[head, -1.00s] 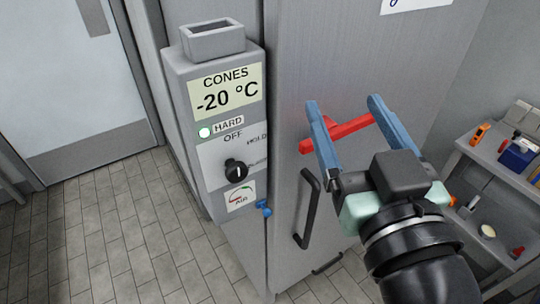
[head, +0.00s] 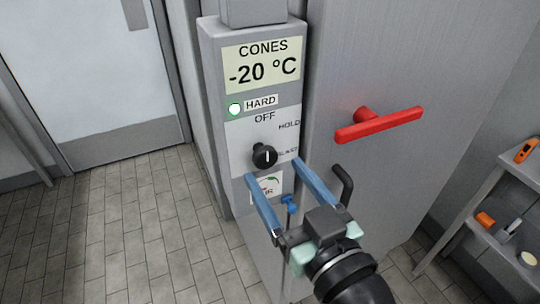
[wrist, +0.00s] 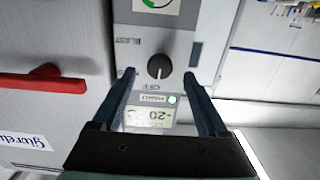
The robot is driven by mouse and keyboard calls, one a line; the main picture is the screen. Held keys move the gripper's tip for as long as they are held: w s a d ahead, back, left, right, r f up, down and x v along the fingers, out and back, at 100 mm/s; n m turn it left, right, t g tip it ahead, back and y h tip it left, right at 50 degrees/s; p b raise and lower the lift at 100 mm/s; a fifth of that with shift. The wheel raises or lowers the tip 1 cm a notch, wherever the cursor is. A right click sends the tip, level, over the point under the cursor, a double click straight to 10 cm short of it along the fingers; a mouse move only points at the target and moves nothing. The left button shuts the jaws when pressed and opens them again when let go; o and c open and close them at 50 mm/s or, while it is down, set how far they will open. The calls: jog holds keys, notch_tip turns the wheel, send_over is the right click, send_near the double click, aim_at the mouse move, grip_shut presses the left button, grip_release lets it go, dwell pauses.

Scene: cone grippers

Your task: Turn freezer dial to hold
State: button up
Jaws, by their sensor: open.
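The freezer dial (head: 264,156) is a black knob with a white mark on the grey control box (head: 212,120). OFF is printed above it and HOLD to its upper right; the label below HOLD is partly hidden in the head view. In the wrist view the dial (wrist: 159,67) shows upside down, its white mark along the line toward OFF. My gripper (head: 272,168) is open, its blue fingers pointing toward the panel around the dial's height. In the wrist view the fingers (wrist: 161,74) appear on either side of the dial, with gaps; contact is not visible.
A red handle (head: 380,125) sticks out from the freezer door to the right. A black handle (head: 343,185) is below it. A shelf (head: 490,200) stands at the far right. Open tiled floor lies left.

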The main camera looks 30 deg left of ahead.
aim_at(267, 161)
jog(key=shift+p+x, duration=0.3)
jog(key=shift+x, duration=1.5)
grip_shut()
